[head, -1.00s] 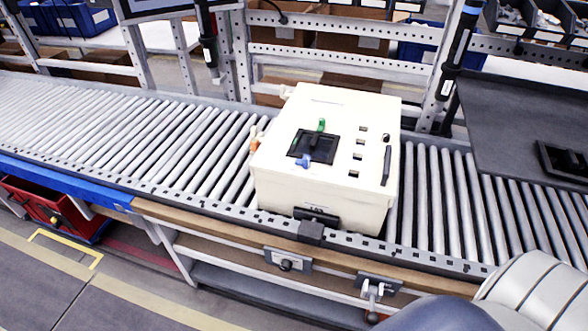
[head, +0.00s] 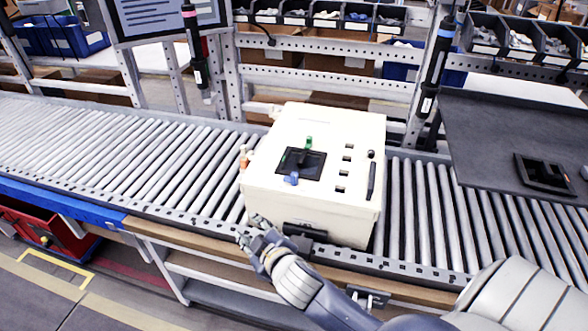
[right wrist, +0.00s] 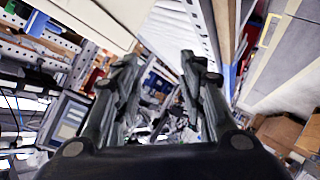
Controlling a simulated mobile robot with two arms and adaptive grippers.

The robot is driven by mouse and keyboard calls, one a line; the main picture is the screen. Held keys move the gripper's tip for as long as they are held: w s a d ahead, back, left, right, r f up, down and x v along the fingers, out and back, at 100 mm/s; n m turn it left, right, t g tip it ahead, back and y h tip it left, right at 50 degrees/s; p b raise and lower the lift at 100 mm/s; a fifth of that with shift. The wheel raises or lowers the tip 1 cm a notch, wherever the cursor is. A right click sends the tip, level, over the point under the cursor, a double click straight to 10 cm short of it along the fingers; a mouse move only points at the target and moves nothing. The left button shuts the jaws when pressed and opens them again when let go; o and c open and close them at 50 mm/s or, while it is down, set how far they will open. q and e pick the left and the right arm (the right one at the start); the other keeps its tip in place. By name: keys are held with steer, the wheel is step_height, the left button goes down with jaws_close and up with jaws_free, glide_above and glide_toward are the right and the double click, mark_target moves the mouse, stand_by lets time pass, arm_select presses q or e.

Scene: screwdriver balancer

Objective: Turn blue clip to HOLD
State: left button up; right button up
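The small blue clip (head: 291,178) sits at the near edge of a black square plate (head: 313,166) on top of a cream box (head: 262,180). A green clip (head: 309,142) stands at the plate's far edge. No HOLD marking is legible. My right gripper (head: 249,229) is in front of the box's near left corner, lower than the blue clip and apart from it. In the right wrist view its two fingers (right wrist: 158,70) are spread with nothing between them. The blue clip cannot be made out in that view. My left gripper is not in view.
The box stands on a roller conveyor (head: 120,150) with a perforated front rail. Hanging screwdrivers (head: 434,70) and metal uprights stand behind it. A dark tray table (head: 490,130) is at the right. The space above the box is clear.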

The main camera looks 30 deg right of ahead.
steer(key=w+a+r+n+t+y, duration=0.4)
steer(key=w+r, duration=0.3)
steer(key=r, duration=0.5)
steer(key=w+a+r+n+t+y, duration=0.2)
steer(key=a+r+n+y, duration=0.65)
steer(key=n, duration=0.35)
steer(key=a+r+n+g+y, duration=0.2)
steer(key=a+n+g, duration=0.1)
steer(key=n, duration=0.2)
steer(key=n+g+h, duration=1.4)
steer(key=g, duration=0.2)
glide_above(294, 174)
step_height(294, 174, down, 8)
steer(key=shift+y, duration=0.25)
step_height(294, 174, down, 9)
steer(key=p, duration=0.3)
steer(key=shift+r, duration=0.1)
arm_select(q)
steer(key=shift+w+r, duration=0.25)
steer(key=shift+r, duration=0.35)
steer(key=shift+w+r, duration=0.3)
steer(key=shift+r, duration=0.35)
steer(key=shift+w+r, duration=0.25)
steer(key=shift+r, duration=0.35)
arm_select(e)
steer(key=shift+f, duration=0.7)
